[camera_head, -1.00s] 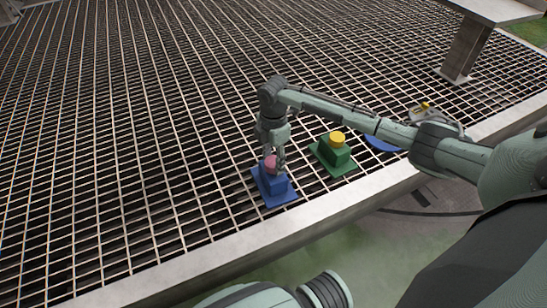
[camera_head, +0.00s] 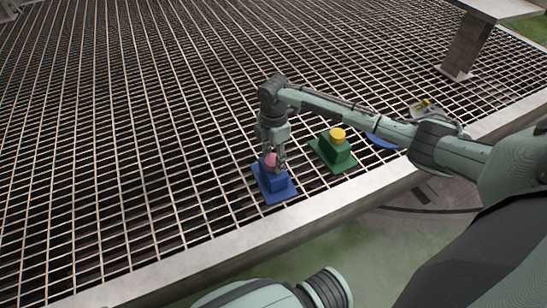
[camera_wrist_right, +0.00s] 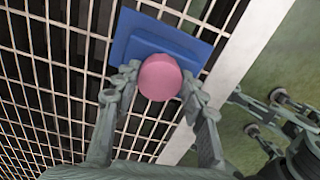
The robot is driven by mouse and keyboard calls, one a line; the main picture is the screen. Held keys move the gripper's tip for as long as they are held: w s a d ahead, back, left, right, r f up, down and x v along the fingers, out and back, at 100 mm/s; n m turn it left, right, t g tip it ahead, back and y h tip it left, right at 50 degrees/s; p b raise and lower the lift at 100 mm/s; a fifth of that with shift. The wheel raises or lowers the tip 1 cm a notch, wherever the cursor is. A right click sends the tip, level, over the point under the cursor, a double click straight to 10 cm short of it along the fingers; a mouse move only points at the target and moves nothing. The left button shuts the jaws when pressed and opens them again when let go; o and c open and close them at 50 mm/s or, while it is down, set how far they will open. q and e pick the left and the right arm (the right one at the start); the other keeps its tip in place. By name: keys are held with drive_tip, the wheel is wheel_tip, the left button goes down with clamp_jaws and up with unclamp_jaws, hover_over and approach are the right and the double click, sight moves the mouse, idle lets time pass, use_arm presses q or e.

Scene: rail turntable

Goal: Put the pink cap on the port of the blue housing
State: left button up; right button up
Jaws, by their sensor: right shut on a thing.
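The blue housing (camera_head: 275,185) stands on the grating near its front edge, on a flat blue base. The pink cap (camera_head: 270,161) is at the top of the housing, between the fingers of my right gripper (camera_head: 274,159). In the right wrist view, the fingers of my right gripper (camera_wrist_right: 157,88) close on both sides of the pink cap (camera_wrist_right: 160,77), with the blue housing (camera_wrist_right: 158,45) beyond it. The cap and fingers hide the port, so I cannot tell whether the cap touches it or sits on it. My left gripper is not in view.
A green housing (camera_head: 333,154) with a yellow cap (camera_head: 337,135) stands just to the right. The grating to the left is clear.

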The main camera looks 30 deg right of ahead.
drive_tip(key=shift+f, duration=0.2)
drive_tip(key=o, duration=1.1)
wheel_tip(320, 180, up, 12)
drive_tip(key=shift+r, duration=0.1)
